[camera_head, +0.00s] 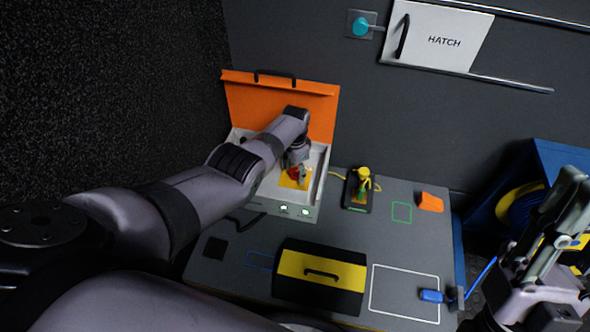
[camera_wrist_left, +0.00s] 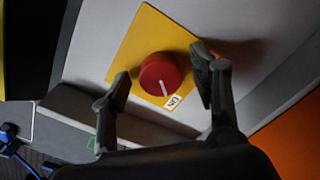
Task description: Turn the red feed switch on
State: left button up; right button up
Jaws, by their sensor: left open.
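The red feed switch is a round red knob (camera_wrist_left: 160,74) on a yellow plate (camera_wrist_left: 124,75). Its white pointer line points towards a white "ON" label (camera_wrist_left: 173,102) at the plate's edge. In the head view the red knob (camera_head: 292,173) sits inside the white case (camera_head: 318,160) with the raised orange lid (camera_head: 270,100). My left gripper (camera_wrist_left: 163,82) is open, with one finger on each side of the knob; contact cannot be told. In the head view the left arm partly hides the case. My right gripper (camera_head: 568,215) is at the far right, away from the switch.
Green lights (camera_head: 305,212) glow on the case's front edge. A yellow and black box (camera_head: 320,278), a small black device with a yellow-green piece (camera_head: 362,187) and an orange wedge (camera_head: 430,202) are on the grey table (camera_head: 225,270). A white hatch (camera_head: 437,38) is on the wall.

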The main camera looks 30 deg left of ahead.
aim_at(295, 172)
pick_arm(q)
notch_tip(295, 172, up, 12)
dwell(0.9)
dwell(0.4)
